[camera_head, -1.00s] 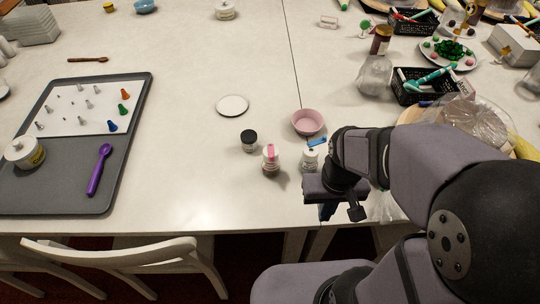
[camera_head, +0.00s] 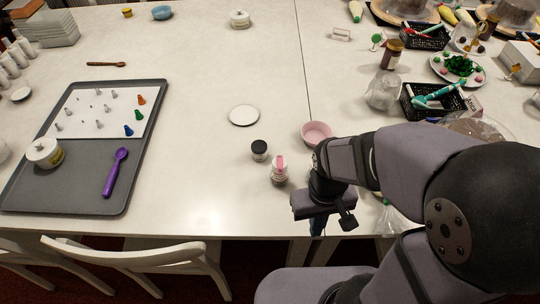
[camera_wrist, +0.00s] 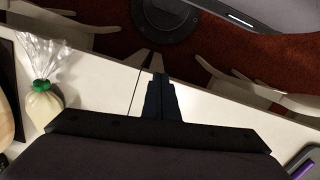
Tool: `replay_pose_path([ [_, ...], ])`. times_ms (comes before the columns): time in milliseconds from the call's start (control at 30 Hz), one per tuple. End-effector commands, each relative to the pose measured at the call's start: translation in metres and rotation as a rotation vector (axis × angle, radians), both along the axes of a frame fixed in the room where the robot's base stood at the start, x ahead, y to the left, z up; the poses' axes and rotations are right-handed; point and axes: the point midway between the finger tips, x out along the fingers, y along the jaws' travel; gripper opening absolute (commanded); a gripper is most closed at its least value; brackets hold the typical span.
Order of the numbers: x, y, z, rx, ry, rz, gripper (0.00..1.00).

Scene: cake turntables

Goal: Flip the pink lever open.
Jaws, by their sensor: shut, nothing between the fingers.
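The pink lever (camera_head: 280,162) sits on top of a small jar (camera_head: 279,177) near the front edge of the table, in the head view. Whether the lever is up or flat is too small to tell. My gripper (camera_head: 318,230) hangs by the front table edge, to the right of and nearer than this jar, apart from it. Its fingers (camera_wrist: 158,82) are together and empty in the wrist view, pointing toward the table edge and floor. The wrist view does not show the pink lever.
A black-lidded jar (camera_head: 259,151) stands just left of the pink-levered one. A pink bowl (camera_head: 316,134) and white disc (camera_head: 243,115) lie behind. A grey tray (camera_head: 92,197) is at left. A tied bag (camera_wrist: 42,100) lies at left in the wrist view. White chairs (camera_head: 140,259) stand in front.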

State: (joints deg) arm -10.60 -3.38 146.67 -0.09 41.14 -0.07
Motion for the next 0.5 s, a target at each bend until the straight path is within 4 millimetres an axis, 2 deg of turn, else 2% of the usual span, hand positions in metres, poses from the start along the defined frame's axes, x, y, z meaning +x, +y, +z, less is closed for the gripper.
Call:
replay_pose_path([
  [33, -0.009, 0.010, 0.014, -0.008, 0.040, 0.055, 0.00],
  [100, -0.017, 0.022, 0.022, -0.021, 0.082, 0.127, 0.00],
  [200, -0.015, 0.046, 0.034, -0.037, 0.115, 0.236, 0.00],
  [500, 0.028, 0.138, 0.063, -0.107, 0.113, 0.603, 0.00],
])
